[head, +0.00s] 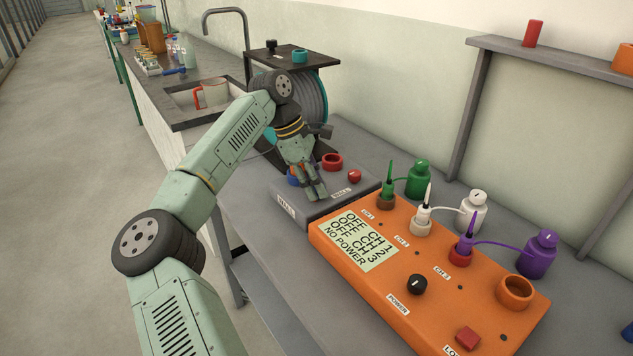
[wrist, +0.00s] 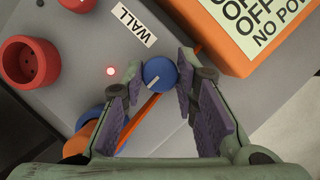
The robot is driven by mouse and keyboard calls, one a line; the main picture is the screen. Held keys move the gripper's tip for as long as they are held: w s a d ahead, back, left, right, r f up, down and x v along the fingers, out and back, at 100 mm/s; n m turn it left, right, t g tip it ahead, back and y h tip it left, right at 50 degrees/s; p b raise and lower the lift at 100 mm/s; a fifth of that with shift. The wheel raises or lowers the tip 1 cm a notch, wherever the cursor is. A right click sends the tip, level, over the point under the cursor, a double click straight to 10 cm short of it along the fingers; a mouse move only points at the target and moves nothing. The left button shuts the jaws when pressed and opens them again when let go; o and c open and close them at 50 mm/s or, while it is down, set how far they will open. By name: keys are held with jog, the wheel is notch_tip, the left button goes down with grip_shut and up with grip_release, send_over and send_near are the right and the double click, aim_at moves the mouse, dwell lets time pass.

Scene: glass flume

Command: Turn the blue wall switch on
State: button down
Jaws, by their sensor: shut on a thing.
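The blue wall switch (wrist: 158,73) is a round knob with a pale pointer line, on top of a grey box (wrist: 75,45). In the head view my gripper (head: 317,193) reaches down to the grey box (head: 310,209) and hides the knob.
A red socket (wrist: 28,62) and a blue socket (wrist: 88,124) with an orange plug or cable sit on the grey box. A sink (head: 197,94) lies further back.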

dwell(0.3)
jog(key=c, duration=1.3)
grip_release()
jog(key=shift+r, duration=0.1)
jog(key=v, duration=1.2)
jog(key=shift+d, duration=0.1)
